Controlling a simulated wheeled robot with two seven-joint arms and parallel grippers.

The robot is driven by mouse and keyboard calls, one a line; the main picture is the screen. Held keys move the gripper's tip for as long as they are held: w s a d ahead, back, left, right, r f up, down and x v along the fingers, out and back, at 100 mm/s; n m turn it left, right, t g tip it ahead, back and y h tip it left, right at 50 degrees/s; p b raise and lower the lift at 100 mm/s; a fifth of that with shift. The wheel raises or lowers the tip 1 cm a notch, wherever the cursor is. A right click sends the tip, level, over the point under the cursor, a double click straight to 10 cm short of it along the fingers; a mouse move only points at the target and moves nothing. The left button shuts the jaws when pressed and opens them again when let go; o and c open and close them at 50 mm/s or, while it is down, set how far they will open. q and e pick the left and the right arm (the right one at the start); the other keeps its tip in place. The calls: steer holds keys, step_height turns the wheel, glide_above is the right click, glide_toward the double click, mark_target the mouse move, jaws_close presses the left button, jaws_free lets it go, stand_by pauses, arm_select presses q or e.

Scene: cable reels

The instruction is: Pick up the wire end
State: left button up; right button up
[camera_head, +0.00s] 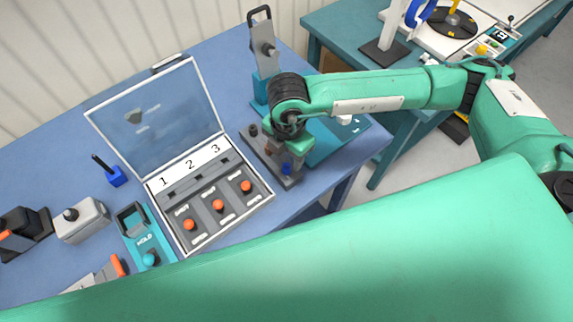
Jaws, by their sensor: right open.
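My right arm reaches in from the right, and its black wrist ends above a dark grey fixture (258,148) on the blue table. My right gripper (284,138) points down there; its jaws are open, but the fingers are mostly hidden by the wrist. I cannot make out the wire end; it may be hidden behind my wrist. The fixture has a black knob (252,130) and a blue knob (286,168). My left gripper is not in view.
An open case (232,225) with slots 1, 2, 3 and orange knobs stands left of the fixture. A teal stand with a grey upright lever (265,50) is behind it. A teal HOLD device (135,222) and grey box (82,222) are left. My large green link covers the bottom.

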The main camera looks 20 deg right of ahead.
mark_target(286, 166)
steer(key=shift+f, duration=0.2)
steer(key=f+p, duration=0.3)
steer(key=f, duration=0.1)
steer(key=shift+w, duration=0.25)
steer(key=shift+f, duration=0.45)
steer(key=shift+c, duration=0.5)
jaws_close()
